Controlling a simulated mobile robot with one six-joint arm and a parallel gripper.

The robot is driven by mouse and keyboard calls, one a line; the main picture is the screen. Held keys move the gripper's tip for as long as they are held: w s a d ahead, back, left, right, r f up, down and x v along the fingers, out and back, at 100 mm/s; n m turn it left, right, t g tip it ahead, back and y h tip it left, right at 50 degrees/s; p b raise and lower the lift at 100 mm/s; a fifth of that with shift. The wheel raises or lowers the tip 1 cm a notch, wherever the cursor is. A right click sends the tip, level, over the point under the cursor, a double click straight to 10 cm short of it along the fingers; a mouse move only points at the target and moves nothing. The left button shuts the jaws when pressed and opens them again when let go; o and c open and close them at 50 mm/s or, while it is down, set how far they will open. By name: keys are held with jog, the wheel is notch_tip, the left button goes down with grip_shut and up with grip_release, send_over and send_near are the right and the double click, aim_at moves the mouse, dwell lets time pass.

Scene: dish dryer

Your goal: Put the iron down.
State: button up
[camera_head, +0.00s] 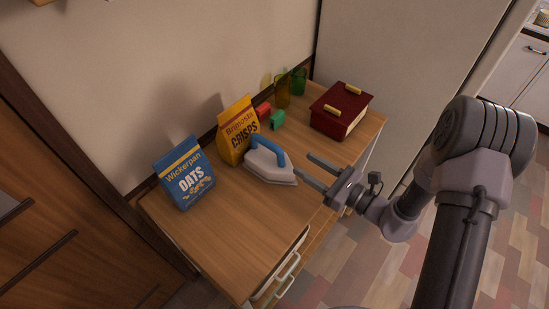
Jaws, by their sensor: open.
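The iron (268,165), white with a blue handle, is on the wooden cabinet top (215,235), right of the crisps bag. It looks upright on its soleplate. My gripper (308,168) is open, with its two fingers apart and pointing left toward the iron. The lower finger's tip is close to the iron's right end; I cannot tell whether they touch. Nothing shows between the fingers.
Red (263,110) and green (277,120) small items, green glasses (299,82) and a dark red box (340,108) are behind. A drawer (282,265) juts out in front. The near left top is clear.

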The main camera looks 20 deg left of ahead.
jog(key=b, duration=0.1)
send_near(269, 146)
jog(key=w+a, duration=0.1)
jog(key=a, duration=0.1)
jog(key=w+a+f, duration=0.1)
jog(key=w+a, duration=0.1)
jog(key=shift+w, duration=0.25)
jog(key=x, duration=0.2)
jog(key=b+x, duration=0.2)
jog(key=x, duration=0.1)
jog(key=shift+s+a, duration=0.25)
jog(key=shift+a, duration=0.25)
grip_shut()
